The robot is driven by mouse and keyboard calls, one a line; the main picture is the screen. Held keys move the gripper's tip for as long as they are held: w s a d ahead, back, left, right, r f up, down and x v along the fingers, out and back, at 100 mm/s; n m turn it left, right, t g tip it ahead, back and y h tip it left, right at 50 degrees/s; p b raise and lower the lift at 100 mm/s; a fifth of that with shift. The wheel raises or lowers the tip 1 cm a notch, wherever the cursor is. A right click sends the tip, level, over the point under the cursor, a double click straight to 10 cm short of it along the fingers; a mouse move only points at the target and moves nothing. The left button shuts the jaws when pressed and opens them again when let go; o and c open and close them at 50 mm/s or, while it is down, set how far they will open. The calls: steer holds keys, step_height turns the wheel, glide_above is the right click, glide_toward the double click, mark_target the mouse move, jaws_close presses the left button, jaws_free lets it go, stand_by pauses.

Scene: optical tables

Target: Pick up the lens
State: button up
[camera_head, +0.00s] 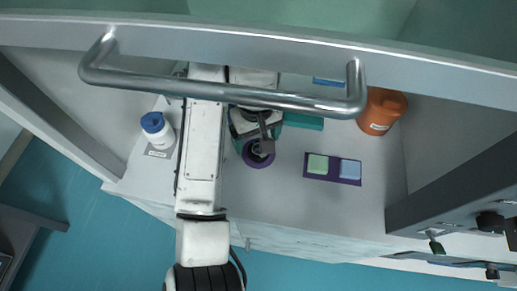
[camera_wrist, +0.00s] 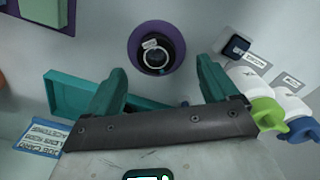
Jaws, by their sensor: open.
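The lens (camera_wrist: 154,61), a round glass in a black ring with a small label, sits on a round purple pad (camera_wrist: 135,49) in the wrist view. In the head view the purple pad (camera_head: 258,162) shows partly under my gripper (camera_head: 262,143); the lens is mostly hidden there. In the wrist view my gripper (camera_wrist: 160,82) has its two teal fingers wide apart with nothing between them. The lens lies beyond the fingertips, roughly centred between them. Its height below the fingers is hard to tell.
A teal tray (camera_head: 305,122) lies close beside my gripper. A purple mat with green and blue pads (camera_head: 333,179) and an orange bin (camera_head: 381,110) stand right. A white bottle (camera_head: 161,137) stands left; green-capped (camera_wrist: 268,113) and blue-capped (camera_wrist: 298,128) bottles show in the wrist view. A metal handle (camera_head: 220,91) crosses above.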

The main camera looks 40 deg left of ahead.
mark_target(254, 153)
steer(key=shift+w+f+p, duration=0.15)
steer(key=shift+w+f, duration=0.05)
steer(key=shift+f, duration=1)
steer(key=shift+w+f+p, duration=0.15)
steer(key=shift+f, duration=1)
steer(key=shift+c, duration=0.4)
steer(key=shift+r, duration=0.1)
steer(key=c, duration=1.2)
